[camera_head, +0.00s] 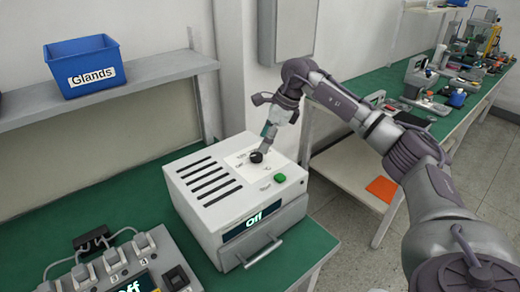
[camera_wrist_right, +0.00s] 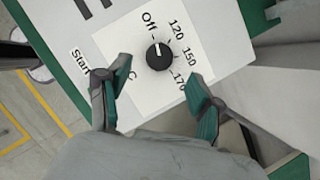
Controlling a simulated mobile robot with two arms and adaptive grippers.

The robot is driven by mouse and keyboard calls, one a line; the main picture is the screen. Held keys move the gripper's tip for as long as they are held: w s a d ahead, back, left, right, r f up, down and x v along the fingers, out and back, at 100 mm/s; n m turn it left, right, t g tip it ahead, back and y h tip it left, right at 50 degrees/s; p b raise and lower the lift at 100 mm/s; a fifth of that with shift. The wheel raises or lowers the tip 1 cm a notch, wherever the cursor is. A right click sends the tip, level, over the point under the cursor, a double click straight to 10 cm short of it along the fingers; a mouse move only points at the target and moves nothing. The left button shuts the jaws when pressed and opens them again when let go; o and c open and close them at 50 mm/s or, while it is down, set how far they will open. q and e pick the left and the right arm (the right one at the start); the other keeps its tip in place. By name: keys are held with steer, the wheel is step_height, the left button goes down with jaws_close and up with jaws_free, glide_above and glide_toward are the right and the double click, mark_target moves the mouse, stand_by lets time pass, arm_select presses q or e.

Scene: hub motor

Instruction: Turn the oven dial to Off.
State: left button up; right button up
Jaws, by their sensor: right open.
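The oven (camera_head: 232,190) is a white box on the green bench, with slots in its top and a lit front display (camera_head: 254,222) reading "Off". Its black round dial (camera_head: 256,157) sits on a white panel on top. In the right wrist view the dial (camera_wrist_right: 159,56) has a small white mark that appears to point towards the "Off" label (camera_wrist_right: 149,20); 120, 150 and 170 run down its right side. My right gripper (camera_head: 267,140) is above the dial. In the wrist view its open fingers (camera_wrist_right: 160,80) are apart, with the dial just beyond and between their tips. My left gripper is not in view.
A green button (camera_head: 280,178) is on the oven's top near its front edge. A grey control box (camera_head: 120,270) with switches stands at front left. A blue "Glands" bin (camera_head: 85,66) sits on a shelf (camera_head: 150,72). Another green bench (camera_head: 400,85) with equipment is behind my right arm.

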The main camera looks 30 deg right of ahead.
steer(key=v, duration=0.7)
stand_by(0.4)
